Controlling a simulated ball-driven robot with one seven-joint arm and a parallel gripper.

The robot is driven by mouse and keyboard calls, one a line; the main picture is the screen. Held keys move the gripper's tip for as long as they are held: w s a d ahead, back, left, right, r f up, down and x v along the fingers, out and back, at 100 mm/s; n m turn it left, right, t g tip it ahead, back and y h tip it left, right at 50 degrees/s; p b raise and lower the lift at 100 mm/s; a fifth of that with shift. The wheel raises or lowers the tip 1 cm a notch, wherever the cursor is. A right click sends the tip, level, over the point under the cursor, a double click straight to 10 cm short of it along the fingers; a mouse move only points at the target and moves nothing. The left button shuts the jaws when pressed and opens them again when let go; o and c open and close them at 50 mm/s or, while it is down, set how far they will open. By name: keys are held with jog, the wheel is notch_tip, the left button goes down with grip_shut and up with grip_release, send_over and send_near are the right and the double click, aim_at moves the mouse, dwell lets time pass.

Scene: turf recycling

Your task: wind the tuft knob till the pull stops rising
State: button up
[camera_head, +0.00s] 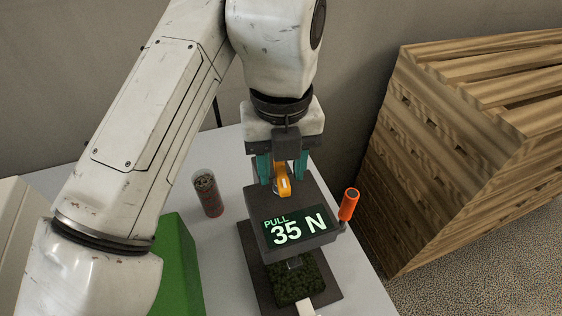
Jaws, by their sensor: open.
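The pull tester (283,187) is a dark grey box on a dark base plate (254,263) on the table. Its display (296,231) reads "PULL 35 N" in pale green. A piece of green turf (292,284) lies under its front, with a small metal clamp at its edge. An orange knob or lever (284,182) stands at the back top of the box. An orange handle (349,204) sticks up at its right side. I cannot tell which of the two is the tuft knob. My gripper (282,181) points down with teal fingers apart, one each side of the back orange part.
A clear cylinder (208,194) with dark contents stands left of the tester on the pale table (229,146). A green block (177,268) stands at the lower left, partly behind my arm. A large wooden crate stack (450,130) stands on the floor at the right.

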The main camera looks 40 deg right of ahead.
aim_at(281, 171)
notch_tip(281, 171, up, 11)
jog(key=p, duration=0.9)
jog(key=shift+f, duration=0.15)
